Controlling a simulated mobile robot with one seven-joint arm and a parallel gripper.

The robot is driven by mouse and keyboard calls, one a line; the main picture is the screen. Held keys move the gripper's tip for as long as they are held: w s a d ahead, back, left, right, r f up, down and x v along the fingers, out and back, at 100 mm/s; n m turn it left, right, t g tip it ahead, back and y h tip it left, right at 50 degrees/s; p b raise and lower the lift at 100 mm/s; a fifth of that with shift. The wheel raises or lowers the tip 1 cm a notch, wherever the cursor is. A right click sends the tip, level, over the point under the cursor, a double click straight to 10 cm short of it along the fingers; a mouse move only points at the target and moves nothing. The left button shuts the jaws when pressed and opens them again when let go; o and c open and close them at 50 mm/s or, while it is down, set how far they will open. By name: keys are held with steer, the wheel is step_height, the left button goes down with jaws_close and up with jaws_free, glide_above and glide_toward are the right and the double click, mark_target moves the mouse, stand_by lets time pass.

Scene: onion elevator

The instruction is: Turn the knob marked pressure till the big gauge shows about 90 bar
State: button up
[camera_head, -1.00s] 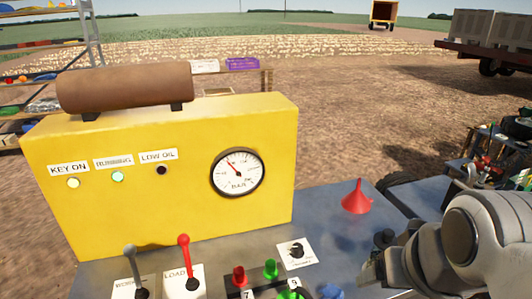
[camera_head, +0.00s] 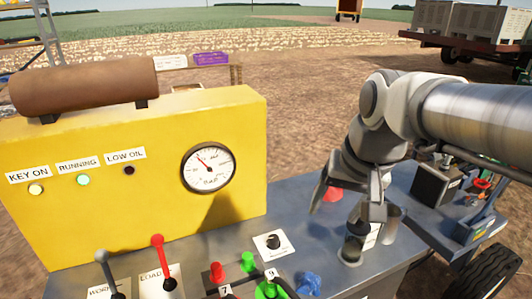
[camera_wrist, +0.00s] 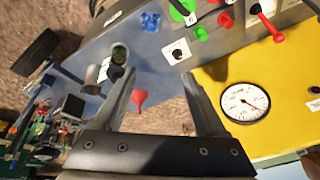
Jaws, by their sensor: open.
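The big round gauge (camera_head: 208,168) is on the front of the yellow panel. Its red needle points to the upper left; the scale is too small to read. The gauge also shows in the wrist view (camera_wrist: 245,102). A small black knob (camera_head: 272,241) sits on a white plate on the bench, right of and below the gauge; its label is unreadable. It also shows in the wrist view (camera_wrist: 177,53), beyond the fingertips. My gripper (camera_head: 347,205) is open and empty, above the bench to the right of the knob, apart from it. Its two fingers (camera_wrist: 157,78) frame the wrist view.
Red and green knobs (camera_head: 248,262) are close below the black knob. Two levers (camera_head: 160,255) stand at the left. The bench between funnel and panel is clear.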

steer(key=w+a+f+m+g, duration=0.1)
steer(key=w+a+f, duration=0.1)
steer(key=w, duration=0.4)
steer(key=w+a+f+m+g, duration=0.1)
steer(key=w+a+f+m, duration=0.1)
steer(key=w, duration=0.4)
steer(key=m+g+h, duration=0.1)
steer(key=m+g, duration=0.1)
glide_toward(273, 238)
step_height(273, 238, down, 9)
steer(key=shift+s+f+b, duration=0.1)
steer(key=shift+b, duration=0.85)
